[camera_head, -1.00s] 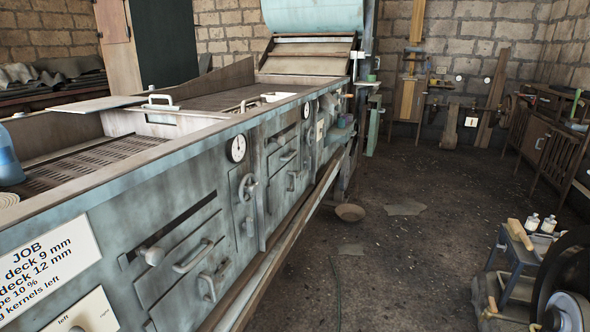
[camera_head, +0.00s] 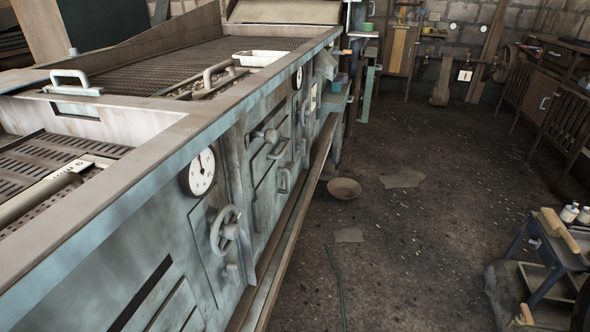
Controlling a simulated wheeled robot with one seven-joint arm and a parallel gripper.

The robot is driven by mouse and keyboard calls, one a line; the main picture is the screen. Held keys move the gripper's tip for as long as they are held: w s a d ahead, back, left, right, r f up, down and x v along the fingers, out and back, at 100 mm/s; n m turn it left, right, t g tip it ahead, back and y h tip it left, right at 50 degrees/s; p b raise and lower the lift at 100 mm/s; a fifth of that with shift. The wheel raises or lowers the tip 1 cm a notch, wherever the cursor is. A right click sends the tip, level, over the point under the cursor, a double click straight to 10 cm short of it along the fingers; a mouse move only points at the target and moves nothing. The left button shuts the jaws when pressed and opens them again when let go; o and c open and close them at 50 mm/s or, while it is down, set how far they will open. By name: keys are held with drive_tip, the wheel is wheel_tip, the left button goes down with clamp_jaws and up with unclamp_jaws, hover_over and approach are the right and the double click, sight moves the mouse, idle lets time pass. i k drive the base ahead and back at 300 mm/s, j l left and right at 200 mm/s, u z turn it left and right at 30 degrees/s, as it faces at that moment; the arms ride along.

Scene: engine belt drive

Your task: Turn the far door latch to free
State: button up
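The far door (camera_head: 268,190) is a grey-blue panel on the long side of the machine, past the handwheel (camera_head: 228,233). It has a bar handle (camera_head: 278,150). The far door latch (camera_head: 284,181) is a small grey piece lower on that door, at its right side. It is too small and seen too much from the side to tell its turn angle. My gripper is not in view, and nothing is seen touching the latch.
A dial gauge (camera_head: 199,172) is above the handwheel. A ledge (camera_head: 292,240) runs along the machine's foot. A bowl (camera_head: 344,188) lies on the floor near it. A small blue stand (camera_head: 540,255) is at the lower right. The floor between is mostly clear.

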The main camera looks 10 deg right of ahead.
sight(290, 167)
drive_tip(key=i+z, duration=0.3)
drive_tip(key=i, duration=0.25)
drive_tip(key=i+z, duration=0.25)
drive_tip(key=i, duration=0.3)
drive_tip(key=i+j+z, duration=0.15)
drive_tip(key=i+z, duration=0.15)
drive_tip(key=i, duration=0.2)
